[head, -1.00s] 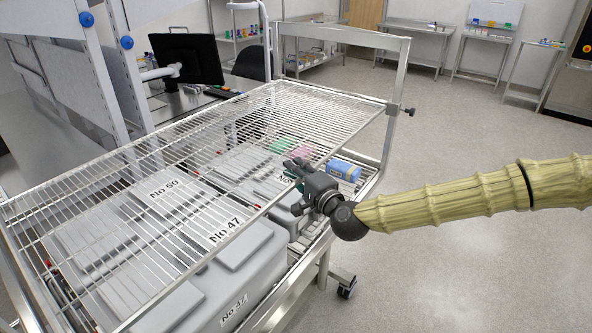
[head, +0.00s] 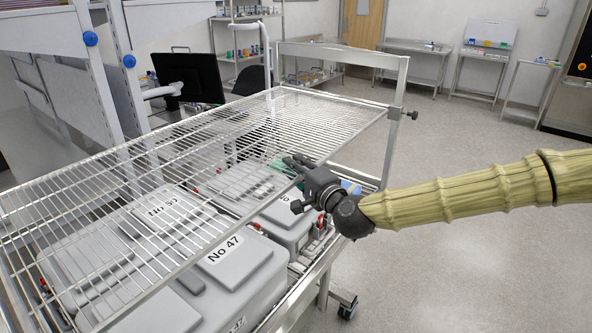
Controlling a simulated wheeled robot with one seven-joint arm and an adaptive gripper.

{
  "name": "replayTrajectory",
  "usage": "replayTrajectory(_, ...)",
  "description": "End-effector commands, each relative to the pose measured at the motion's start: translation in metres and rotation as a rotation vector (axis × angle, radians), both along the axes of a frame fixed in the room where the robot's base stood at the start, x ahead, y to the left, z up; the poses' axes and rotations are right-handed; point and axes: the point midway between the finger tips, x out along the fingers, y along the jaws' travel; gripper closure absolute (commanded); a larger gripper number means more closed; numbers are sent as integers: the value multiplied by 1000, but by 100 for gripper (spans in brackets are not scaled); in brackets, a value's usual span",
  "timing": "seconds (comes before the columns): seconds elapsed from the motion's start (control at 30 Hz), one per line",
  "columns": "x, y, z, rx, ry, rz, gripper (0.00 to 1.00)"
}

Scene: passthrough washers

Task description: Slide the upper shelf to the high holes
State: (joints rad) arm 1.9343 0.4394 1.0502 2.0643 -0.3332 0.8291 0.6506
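The upper shelf (head: 240,135) is a wire rack that lies across the metal cart frame (head: 400,95), above several grey lidded boxes. Its near end runs out of the picture at lower left. My gripper (head: 293,182) is at the right long edge of the shelf, around the middle of that edge. Its fingers point left, at or just under the shelf wires. I cannot tell whether they touch the wire or hold it. The high holes cannot be made out in this view. A dark knob (head: 412,115) sticks out of the right post of the far end frame.
Grey boxes marked No 50 and No 47 (head: 225,248) fill the space under the shelf. White uprights with blue knobs (head: 128,61) and a monitor (head: 187,75) stand at left. The floor (head: 470,270) to the right is clear.

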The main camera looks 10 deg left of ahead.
Motion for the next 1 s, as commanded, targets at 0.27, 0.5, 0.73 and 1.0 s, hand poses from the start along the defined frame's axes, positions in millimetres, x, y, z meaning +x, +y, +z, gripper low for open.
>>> replayTrajectory(0.27, 1, 0, 3, 2, -4, -1, 64)
replayTrajectory(0.5, -4, -5, 2, 1, -2, -1, 64)
replayTrajectory(0.73, -27, -29, 3, 1, -3, -1, 64)
replayTrajectory(1.0, -61, -64, 3, 2, -2, -2, 64)
